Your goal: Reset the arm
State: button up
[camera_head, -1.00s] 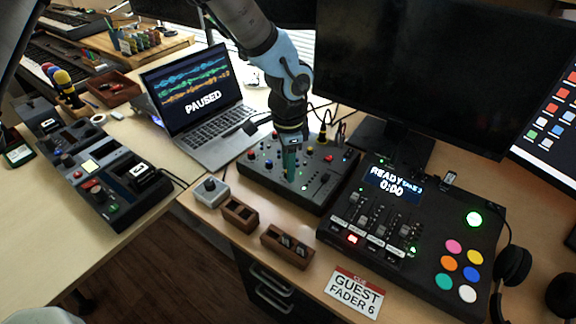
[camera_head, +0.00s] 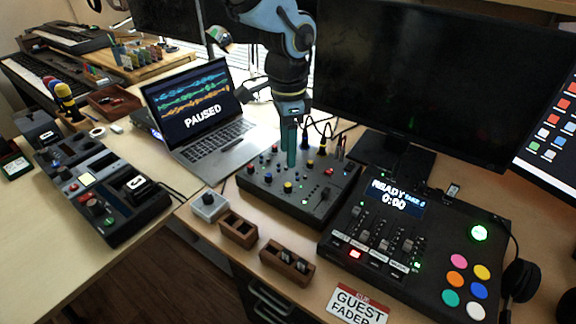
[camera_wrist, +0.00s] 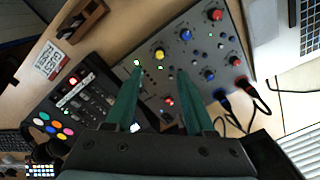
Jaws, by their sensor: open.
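My gripper (camera_head: 291,142) hangs from my blue and black arm above the dark mixer (camera_head: 312,205) with coloured knobs. Its teal fingers point down and overlap the mixer's back part in the head view. In the wrist view the two fingers of my gripper (camera_wrist: 155,85) are spread apart with nothing between them. The mixer (camera_wrist: 200,22) lies beneath them, with red, yellow and blue knobs. How far the fingertips are above it is hard to tell.
A laptop (camera_head: 205,105) reading PAUSED stands left of the mixer, a large monitor (camera_head: 415,75) behind. A console (camera_head: 345,240) with coloured pads is at right. Small wooden holders (camera_head: 287,262) sit in front. Cables (camera_wrist: 232,112) run from the mixer. Another control unit (camera_head: 100,190) is at left.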

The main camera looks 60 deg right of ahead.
jog(key=shift+r, duration=0.65)
jog(key=w+a+r+n, duration=0.2)
jog(key=w+a+n, duration=0.9)
jog(key=w+a, duration=1.05)
jog(key=w+a+n+t, duration=0.1)
jog(key=w+a+n, duration=0.1)
jog(key=a+n, duration=1.2)
jog(key=a, duration=1.3)
jog(key=shift+w+a+r+t, duration=0.25)
jog(key=shift+w+r+t, duration=0.05)
jog(key=shift+r, duration=0.1)
